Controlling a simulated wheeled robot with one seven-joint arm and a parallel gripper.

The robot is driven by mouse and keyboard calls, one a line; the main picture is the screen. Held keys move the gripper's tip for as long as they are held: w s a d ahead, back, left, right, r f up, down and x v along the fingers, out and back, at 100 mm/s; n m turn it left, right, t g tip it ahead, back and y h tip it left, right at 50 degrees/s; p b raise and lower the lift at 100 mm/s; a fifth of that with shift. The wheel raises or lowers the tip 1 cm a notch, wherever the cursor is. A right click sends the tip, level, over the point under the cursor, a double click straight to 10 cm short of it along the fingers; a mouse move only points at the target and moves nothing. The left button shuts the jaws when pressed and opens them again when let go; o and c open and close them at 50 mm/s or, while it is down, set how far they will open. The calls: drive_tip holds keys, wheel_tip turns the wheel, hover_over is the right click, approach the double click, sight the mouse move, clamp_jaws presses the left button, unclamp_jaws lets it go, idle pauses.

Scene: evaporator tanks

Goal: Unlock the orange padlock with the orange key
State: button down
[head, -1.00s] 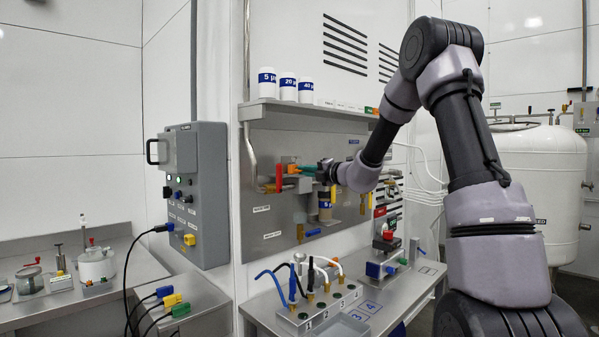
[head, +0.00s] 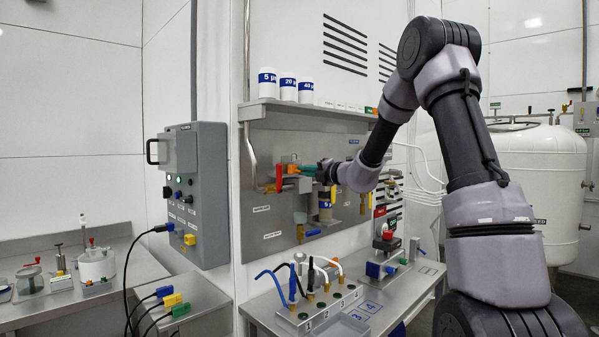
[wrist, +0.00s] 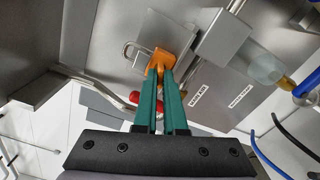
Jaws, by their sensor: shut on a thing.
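The orange padlock (wrist: 158,52) is in the upper middle of the wrist view, with its grey shackle (wrist: 139,54) to its left. It also shows in the head view (head: 292,169), small, at the grey panel. My gripper (wrist: 166,78) has green fingers that reach right up to the padlock's near face. The fingers are closed on a small orange piece, the orange key (wrist: 168,69), mostly hidden between them. The key's tip is at the padlock; I cannot tell how deep it sits or whether the shackle has opened.
A red handle (head: 279,178) hangs just left of the padlock. A clear filter bowl (wrist: 265,63) and a grey bracket (wrist: 222,40) stand to the right in the wrist view. Below, a steel bench (head: 385,310) carries a rack with hoses. A shelf (head: 310,107) with white bottles is above.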

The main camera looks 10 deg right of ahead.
drive_tip(key=n, duration=0.9)
drive_tip(key=shift+n, duration=0.4)
drive_tip(key=c, duration=0.9)
unclamp_jaws()
drive_tip(key=shift+d, duration=0.15)
drive_tip(key=shift+v, duration=2.95)
